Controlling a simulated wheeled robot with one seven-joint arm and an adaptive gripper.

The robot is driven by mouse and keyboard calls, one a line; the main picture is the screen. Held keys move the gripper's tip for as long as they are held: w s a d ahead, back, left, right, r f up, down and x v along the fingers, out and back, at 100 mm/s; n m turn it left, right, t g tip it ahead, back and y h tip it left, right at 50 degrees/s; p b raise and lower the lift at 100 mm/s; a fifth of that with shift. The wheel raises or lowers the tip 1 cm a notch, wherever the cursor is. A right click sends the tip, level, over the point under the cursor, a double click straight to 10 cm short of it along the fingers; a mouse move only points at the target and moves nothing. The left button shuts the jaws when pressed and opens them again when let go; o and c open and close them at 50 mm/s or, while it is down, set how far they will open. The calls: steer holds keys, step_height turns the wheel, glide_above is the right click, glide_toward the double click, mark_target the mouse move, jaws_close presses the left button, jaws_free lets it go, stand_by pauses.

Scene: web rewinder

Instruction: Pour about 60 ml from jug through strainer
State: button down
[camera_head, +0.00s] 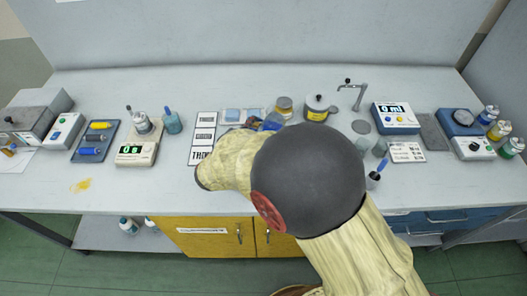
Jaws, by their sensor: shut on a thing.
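My pale yellow arm with its dark round joint fills the middle of the view and hides most of my gripper. A small dark part of my gripper (254,121) shows just past the arm, shut against a blue thing (272,121). This blue thing may be the jug, but its shape and contents are mostly hidden. I cannot tell whether that top is the strainer. A display reading "0 ml" (391,108) is on a white and blue unit to the right.
A lidded pot (318,107) and a bent metal tap (352,91) stand behind the arm. A scale (137,153) with a green display and a tray of cylinders (95,141) are at left. A yellow spill (81,185) marks the left front. Coloured bottles (499,130) stand at far right.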

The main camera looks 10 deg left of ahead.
steer(key=shift+w+r+g+p, duration=0.2)
steer(key=shift+r+g+p, duration=0.25)
steer(key=shift+p, duration=0.25)
steer(key=shift+w+d+f+g+p, duration=0.1)
steer(key=shift+f+g+p, duration=0.3)
steer(key=shift+g+p, duration=0.3)
steer(key=p, duration=0.1)
steer(key=g+p, duration=0.1)
steer(key=p, duration=0.1)
steer(key=shift+d+r+g, duration=0.1)
steer(key=shift+r+g, duration=0.15)
steer(key=shift+f+p, duration=0.15)
steer(key=shift+p, duration=0.4)
steer(key=shift+f, duration=0.35)
steer(key=shift+r+g, duration=0.15)
steer(key=shift+g, duration=0.15)
steer(key=shift+r+p, duration=0.15)
steer(key=shift+p, duration=0.25)
steer(key=shift+r+g+p, duration=0.1)
steer(key=shift+g+p, duration=0.3)
steer(key=shift+p, duration=0.4)
steer(key=shift+y, duration=0.3)
